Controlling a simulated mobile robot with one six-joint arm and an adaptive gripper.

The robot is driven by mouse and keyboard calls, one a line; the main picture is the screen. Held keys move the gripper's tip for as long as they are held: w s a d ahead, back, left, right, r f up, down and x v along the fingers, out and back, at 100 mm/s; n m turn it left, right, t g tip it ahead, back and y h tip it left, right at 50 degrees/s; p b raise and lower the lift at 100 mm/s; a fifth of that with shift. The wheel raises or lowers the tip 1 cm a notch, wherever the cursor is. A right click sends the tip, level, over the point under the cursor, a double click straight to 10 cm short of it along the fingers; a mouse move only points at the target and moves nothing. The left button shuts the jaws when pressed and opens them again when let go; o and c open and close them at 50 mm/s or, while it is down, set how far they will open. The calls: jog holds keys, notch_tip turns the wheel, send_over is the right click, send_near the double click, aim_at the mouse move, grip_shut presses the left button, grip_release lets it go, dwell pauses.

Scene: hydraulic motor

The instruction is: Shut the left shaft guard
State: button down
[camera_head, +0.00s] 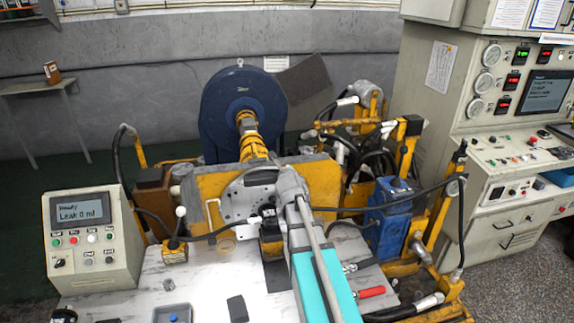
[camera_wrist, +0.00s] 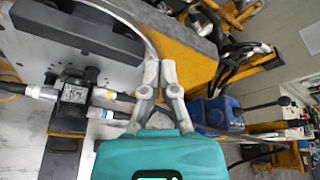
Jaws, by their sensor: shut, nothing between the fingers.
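A yellow shaft (camera_head: 250,137) runs forward from a large blue round housing (camera_head: 238,105). A dark flat panel (camera_head: 303,87) stands tilted beside the housing's right side; I cannot tell whether it is a shaft guard. No part can be clearly picked out as the left shaft guard. My gripper (camera_head: 290,182) is in front of the yellow plate (camera_head: 210,186), and my arm hides part of the bench. In the wrist view my gripper (camera_wrist: 160,66) has its pale fingers together and holds nothing. The yellow plate (camera_wrist: 193,45) is also beyond the fingertips there.
A grey control box (camera_head: 90,235) stands at the left of the white bench. A black connector block (camera_wrist: 75,93) with hose fittings lies left of my fingers. Blue valve blocks (camera_head: 390,205), hoses and yellow frames crowd the right. A red-handled tool (camera_head: 370,292) lies near my arm.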

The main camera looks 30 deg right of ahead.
jog(key=s+a, duration=0.1)
jog(key=s, duration=0.1)
jog(key=shift+s+a, duration=0.35)
jog(key=shift+a, duration=0.05)
dwell(0.4)
jog(key=s+a+f+n+g+y, duration=0.3)
jog(key=s+a+f+n+g, duration=0.3)
jog(key=s+a+n, duration=0.5)
jog(key=s+a+f+n+g+y, duration=0.3)
jog(key=s+a+f+n+g, duration=0.4)
jog(key=n, duration=1.5)
jog(key=shift+s+a+f+g, duration=0.25)
jog(key=shift+s+a+g, duration=0.05)
jog(key=shift+s+a, duration=2.05)
